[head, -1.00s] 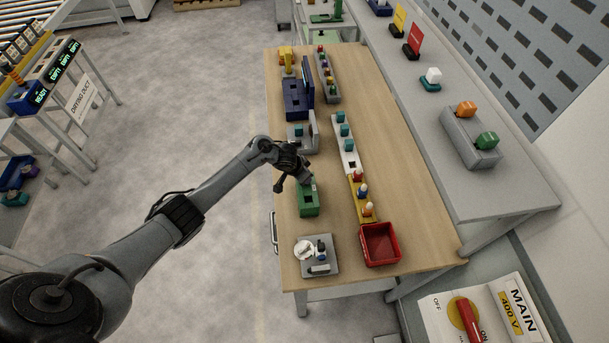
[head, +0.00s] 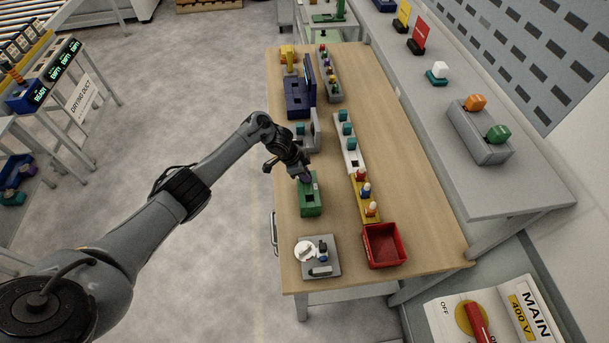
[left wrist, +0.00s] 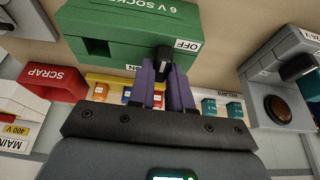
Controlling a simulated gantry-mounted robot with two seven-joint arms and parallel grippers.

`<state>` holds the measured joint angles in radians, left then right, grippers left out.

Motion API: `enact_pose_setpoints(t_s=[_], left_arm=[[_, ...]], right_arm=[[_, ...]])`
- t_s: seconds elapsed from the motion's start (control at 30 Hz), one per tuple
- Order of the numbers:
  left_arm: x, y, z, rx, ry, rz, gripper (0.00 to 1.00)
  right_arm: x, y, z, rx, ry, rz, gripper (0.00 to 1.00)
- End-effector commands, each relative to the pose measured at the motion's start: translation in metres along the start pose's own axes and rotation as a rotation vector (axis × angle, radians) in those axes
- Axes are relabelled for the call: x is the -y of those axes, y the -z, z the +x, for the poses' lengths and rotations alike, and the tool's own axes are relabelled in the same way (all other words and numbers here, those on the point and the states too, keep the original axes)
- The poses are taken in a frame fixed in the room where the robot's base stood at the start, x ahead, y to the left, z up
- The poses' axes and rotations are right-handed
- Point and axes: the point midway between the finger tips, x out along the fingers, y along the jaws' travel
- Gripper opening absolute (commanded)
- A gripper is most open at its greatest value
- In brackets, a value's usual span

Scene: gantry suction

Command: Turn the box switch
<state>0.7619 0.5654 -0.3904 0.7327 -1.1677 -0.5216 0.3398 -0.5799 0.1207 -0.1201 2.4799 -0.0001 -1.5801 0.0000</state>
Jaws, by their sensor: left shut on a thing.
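The green box (head: 311,204), labelled 6 V SOCKET, stands on the wooden table under my left gripper (head: 305,178). In the left wrist view the same green box (left wrist: 130,25) fills the top, with an OFF label and a partly hidden ON label near its lower edge. A black switch lever (left wrist: 163,62) stands out from it between the two purple fingers of my left gripper (left wrist: 163,80). The gripper is shut on this lever. The lever's base is partly hidden, and its exact setting is hard to tell. My right gripper is not in view.
A grey plate with small parts (head: 320,262) and a red bin (head: 383,245) stand toward the near end. A yellow block with bottles (head: 363,198) is to the right. A grey fixture (head: 315,130) stands behind. A MAIN 400 V switch (head: 478,320) is at the lower right.

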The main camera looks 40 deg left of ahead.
Motion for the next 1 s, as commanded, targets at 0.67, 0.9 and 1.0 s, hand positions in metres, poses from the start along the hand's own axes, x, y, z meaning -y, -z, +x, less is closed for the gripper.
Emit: enact_pose_setpoints(t_s=[0.67, 0.9, 1.0], left_arm=[[-0.0001, -0.0002, 0.0004, 0.001, -0.002, 0.004, 0.45], [0.0001, 0.0000, -0.0018, 0.000, -0.001, 0.004, 0.45], [0.0005, 0.0003, -0.0087, 0.000, -0.001, 0.004, 0.45]], right_arm=[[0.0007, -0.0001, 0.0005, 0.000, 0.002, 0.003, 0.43], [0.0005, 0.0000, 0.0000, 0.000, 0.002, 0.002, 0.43], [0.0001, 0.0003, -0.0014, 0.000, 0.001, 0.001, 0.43]])
